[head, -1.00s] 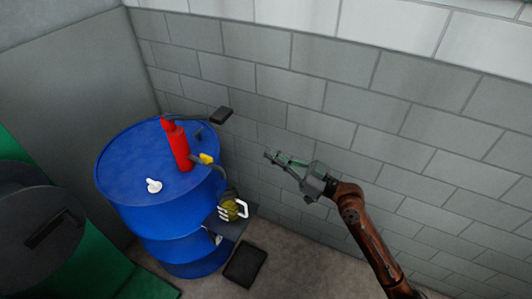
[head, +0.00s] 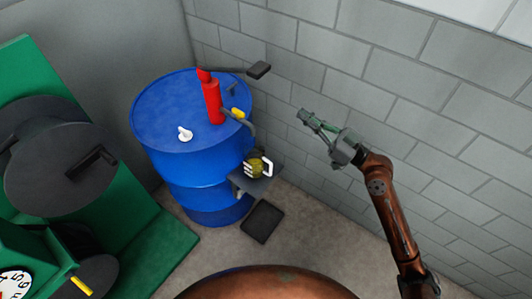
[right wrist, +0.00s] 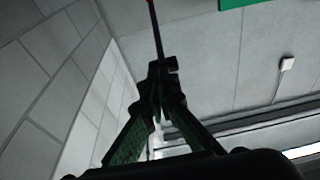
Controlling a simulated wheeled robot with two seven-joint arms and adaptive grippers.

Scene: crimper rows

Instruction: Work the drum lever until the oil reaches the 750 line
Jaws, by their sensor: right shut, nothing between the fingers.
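A blue drum (head: 175,160) stands by the block wall in the head view. A red pump (head: 212,100) rises from its top, and a dark lever runs right from the pump head to a black handle (head: 258,70). A jug with yellowish oil (head: 254,168) and a white handle sits on a small shelf beside the drum; its scale and oil level are too small to read. My right gripper (head: 304,117) is shut and empty, right of and below the handle, apart from it. In the right wrist view its fingertips (right wrist: 160,75) meet, with a dark rod beyond them. My left gripper is out of view.
A white cap (head: 184,134) sits on the drum top. A black pad (head: 262,222) lies on the floor below the jug. Green equipment with dark round parts (head: 60,155) stands at the left. The block wall (head: 400,60) runs close behind my right gripper.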

